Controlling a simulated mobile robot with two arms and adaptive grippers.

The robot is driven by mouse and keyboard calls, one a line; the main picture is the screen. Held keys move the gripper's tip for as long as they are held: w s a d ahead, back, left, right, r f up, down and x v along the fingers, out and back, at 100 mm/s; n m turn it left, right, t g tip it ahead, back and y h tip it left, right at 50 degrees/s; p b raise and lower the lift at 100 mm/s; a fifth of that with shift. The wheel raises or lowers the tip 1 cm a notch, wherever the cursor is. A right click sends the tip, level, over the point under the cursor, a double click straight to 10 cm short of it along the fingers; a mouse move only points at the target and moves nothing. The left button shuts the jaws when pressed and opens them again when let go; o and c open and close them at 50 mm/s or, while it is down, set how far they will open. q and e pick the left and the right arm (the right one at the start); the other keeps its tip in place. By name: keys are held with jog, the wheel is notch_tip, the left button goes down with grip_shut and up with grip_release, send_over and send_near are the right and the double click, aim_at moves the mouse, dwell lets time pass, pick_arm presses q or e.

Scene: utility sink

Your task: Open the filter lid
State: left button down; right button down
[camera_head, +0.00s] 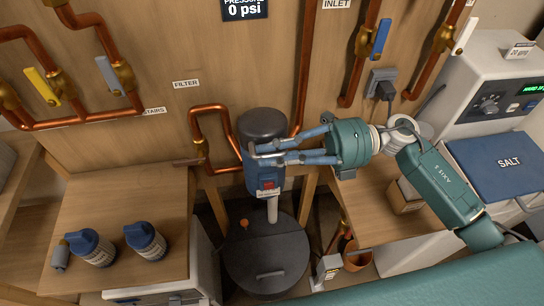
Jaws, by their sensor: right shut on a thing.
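The filter (266,185) is an upright blue canister with a rounded dark grey top (263,122). It is joined to copper pipes, below and to the right of the "FILTER" label. My right gripper (260,154) reaches in from the right. Its two blue-grey fingers are shut on the filter, around the level where the dark top meets the blue body. The fingers cover part of that joint, so I cannot tell exactly which part they grip. The dark top sits upright on the body, with no gap that I can see. My left gripper is not in view.
Copper pipes with lever valves (380,40) line the wooden wall. Two blue-capped bottles (146,241) stand on the left counter. A round dark tank (266,258) is below the filter. A blue "SALT" lid (505,163) lies at right, beside a white control unit (500,85).

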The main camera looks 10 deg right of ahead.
aim_at(268, 138)
jog(key=shift+w+r+m+p, duration=0.65)
jog(key=shift+r+m, duration=0.2)
jog(key=shift+r, duration=0.1)
jog(key=shift+w+r+m+p, duration=0.6)
jog(key=shift+r+m, duration=0.3)
jog(key=shift+r, duration=0.1)
jog(key=shift+w+r+m+p, duration=0.55)
jog(key=shift+w+r+m, duration=0.1)
jog(key=shift+r+m, duration=0.25)
